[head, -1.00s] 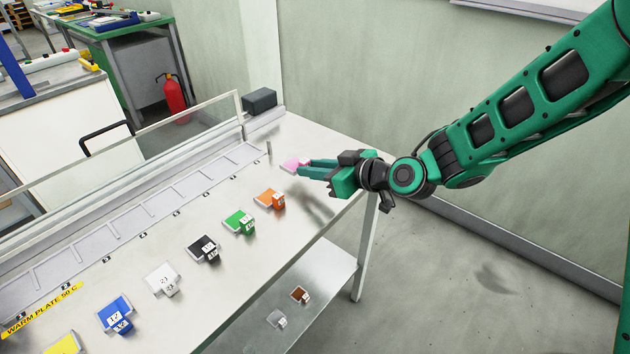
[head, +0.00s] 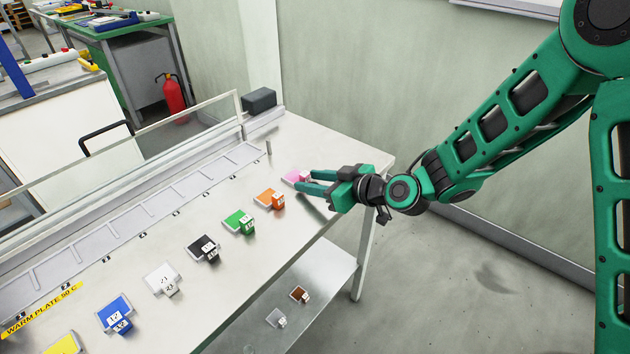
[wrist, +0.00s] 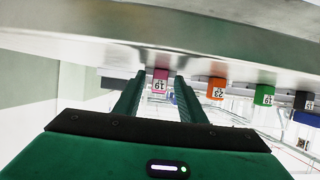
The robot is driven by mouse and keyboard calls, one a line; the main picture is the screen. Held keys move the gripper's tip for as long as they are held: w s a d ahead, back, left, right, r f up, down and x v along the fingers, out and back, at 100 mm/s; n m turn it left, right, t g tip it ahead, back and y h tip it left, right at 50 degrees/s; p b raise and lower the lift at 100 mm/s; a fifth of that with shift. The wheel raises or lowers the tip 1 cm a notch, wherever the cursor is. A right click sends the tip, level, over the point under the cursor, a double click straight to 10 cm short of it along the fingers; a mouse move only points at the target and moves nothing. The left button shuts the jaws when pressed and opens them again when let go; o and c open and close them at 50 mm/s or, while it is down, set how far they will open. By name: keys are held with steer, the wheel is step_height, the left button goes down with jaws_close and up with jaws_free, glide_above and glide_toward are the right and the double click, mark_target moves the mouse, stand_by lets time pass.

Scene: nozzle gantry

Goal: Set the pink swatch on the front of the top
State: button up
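The pink swatch (head: 297,177) appears to lie flat on the bench top (head: 345,155), near its right end and in line with the other swatches. Its tab, marked 19, shows pink in the wrist view (wrist: 160,80). My gripper (head: 312,182) is at the swatch's tab side, low over the top. Its two fingers are apart, one on each side of the tab, with a gap visible on both sides in the wrist view (wrist: 160,84). Part of the swatch's tab is hidden behind the fingers in the head view.
Orange (head: 269,198), green (head: 238,221), black (head: 203,248), white (head: 162,278) and blue (head: 115,314) swatches form a row to the left. A slotted warm plate (head: 150,215) runs behind them. A lower shelf (head: 310,270) holds a brown swatch (head: 299,294).

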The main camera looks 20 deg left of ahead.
steer(key=v, duration=1.2)
steer(key=shift+s, duration=0.1)
steer(key=s+d+m+h, duration=0.1)
steer(key=d+m+h, duration=0.2)
steer(key=d, duration=0.9)
steer(key=s+d+m+g+h, duration=0.1)
steer(key=s+d+m+h, duration=0.2)
steer(key=d, duration=0.9)
steer(key=d+m+h, duration=0.3)
steer(key=d+h, duration=0.1)
steer(key=d, duration=0.8)
steer(key=s+d+r+m+g+h, duration=0.1)
steer(key=s+d+r+m+g, duration=0.1)
steer(key=s+d+m, duration=0.3)
steer(key=s+d+r+m+g+h, duration=0.1)
steer(key=s+d+m, duration=0.5)
steer(key=s, duration=0.8)
steer(key=d+r+g, duration=0.1)
steer(key=d, duration=0.1)
steer(key=shift+d, duration=0.3)
steer(key=shift+s, duration=0.1)
